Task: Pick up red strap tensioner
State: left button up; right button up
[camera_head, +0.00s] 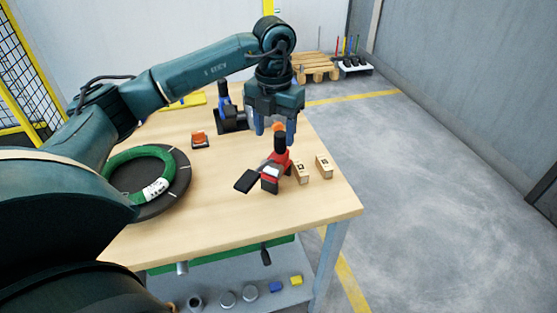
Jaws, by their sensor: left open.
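The red strap tensioner (270,176), red with black parts and an orange knob on top, stands on the wooden table (225,221) right of the middle. Its black handle or plate sticks out to the left. My left gripper (277,132) points down directly above it, with its two blue-grey fingers apart on either side of the orange top. I cannot tell whether the fingers touch it. My right gripper is not in view.
Two small wooden blocks (324,166) stand just right of the tensioner. A green coil (115,160) lies on a dark round plate at the left. A blue and black tool (228,112) and a small orange item (200,139) stand farther back. The front tabletop is clear.

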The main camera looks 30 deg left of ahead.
aim_at(278, 154)
pick_arm(q)
jog(key=f, duration=0.2)
jog(key=f+p, duration=0.1)
jog(key=f, duration=0.4)
jog(key=shift+w+d+f, duration=0.1)
jog(key=shift+w, duration=0.3)
jog(key=shift+c, duration=0.3)
grip_shut()
